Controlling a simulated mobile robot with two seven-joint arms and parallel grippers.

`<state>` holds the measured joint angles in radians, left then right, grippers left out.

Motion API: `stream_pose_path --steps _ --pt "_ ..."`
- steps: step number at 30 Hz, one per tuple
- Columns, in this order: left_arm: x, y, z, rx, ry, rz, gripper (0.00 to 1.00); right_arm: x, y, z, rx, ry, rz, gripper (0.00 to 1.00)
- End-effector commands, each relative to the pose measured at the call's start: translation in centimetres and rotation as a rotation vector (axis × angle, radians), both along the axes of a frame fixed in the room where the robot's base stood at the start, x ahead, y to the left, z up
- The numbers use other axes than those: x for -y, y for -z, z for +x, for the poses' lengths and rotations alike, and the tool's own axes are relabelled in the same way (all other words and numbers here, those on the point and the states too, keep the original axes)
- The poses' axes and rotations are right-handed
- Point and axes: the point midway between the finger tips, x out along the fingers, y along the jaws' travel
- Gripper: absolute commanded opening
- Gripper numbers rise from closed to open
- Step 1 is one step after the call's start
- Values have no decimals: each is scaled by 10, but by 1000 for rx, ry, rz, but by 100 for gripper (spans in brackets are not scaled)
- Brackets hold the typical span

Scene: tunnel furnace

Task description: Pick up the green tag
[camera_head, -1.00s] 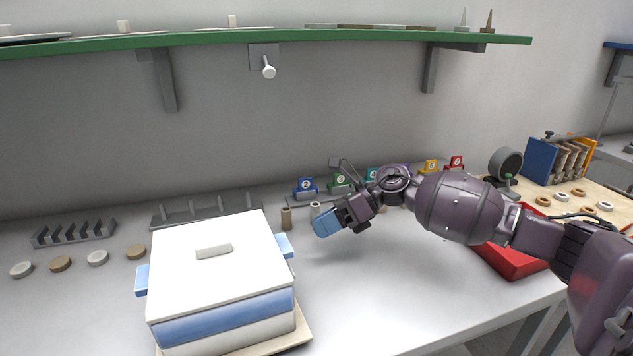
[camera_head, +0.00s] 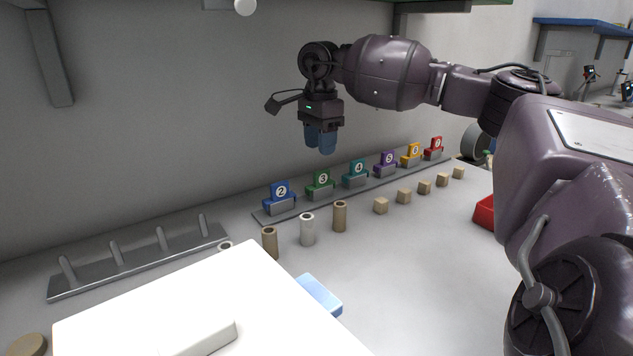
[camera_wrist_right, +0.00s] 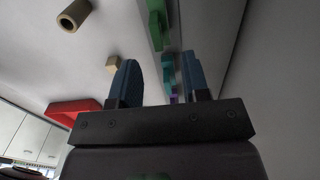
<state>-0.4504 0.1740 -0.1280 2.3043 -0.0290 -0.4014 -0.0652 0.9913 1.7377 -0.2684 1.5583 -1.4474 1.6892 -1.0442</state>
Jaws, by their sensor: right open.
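The green tag (camera_head: 314,181) bears the number 3 and stands upright in a grey holder on the rail near the wall. A blue tag (camera_head: 274,197) numbered 2 is left of it and a teal tag (camera_head: 356,170) numbered 4 is right of it. My right gripper (camera_head: 320,149) points down above the green tag, open, empty and apart from it. In the right wrist view, a green piece (camera_wrist_right: 158,24), apparently this tag, shows at the top, beyond my open fingers (camera_wrist_right: 162,80). My left gripper is not in view.
Purple (camera_head: 385,160), orange (camera_head: 411,153) and red (camera_head: 433,146) tags continue the row. Several small cylinders (camera_head: 307,230) and wooden cubes (camera_head: 404,196) stand before the rail. A white-lidded box (camera_head: 200,290) fills the front left. A pegged rack (camera_head: 140,263) lies left.

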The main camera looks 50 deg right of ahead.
Motion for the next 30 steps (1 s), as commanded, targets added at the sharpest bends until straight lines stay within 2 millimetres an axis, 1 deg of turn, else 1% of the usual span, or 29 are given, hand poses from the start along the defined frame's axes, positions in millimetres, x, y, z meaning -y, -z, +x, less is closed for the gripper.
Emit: stream_pose_path --steps 1,3,11,17,21,24,30 --pt "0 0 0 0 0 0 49 0 8 0 -3 0 0 43" --pt "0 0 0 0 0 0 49 0 17 0 -2 1 1 43" --pt "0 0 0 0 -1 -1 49 0 33 -2 -1 1 3 43" --pt "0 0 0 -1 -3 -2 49 0 59 -7 -4 1 2 43" --pt "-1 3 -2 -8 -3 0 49 0 75 -6 -3 1 4 43" --pt "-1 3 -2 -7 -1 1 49 0 79 -6 -1 2 3 43" --pt "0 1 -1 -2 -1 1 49 0 79 -6 1 1 4 43"
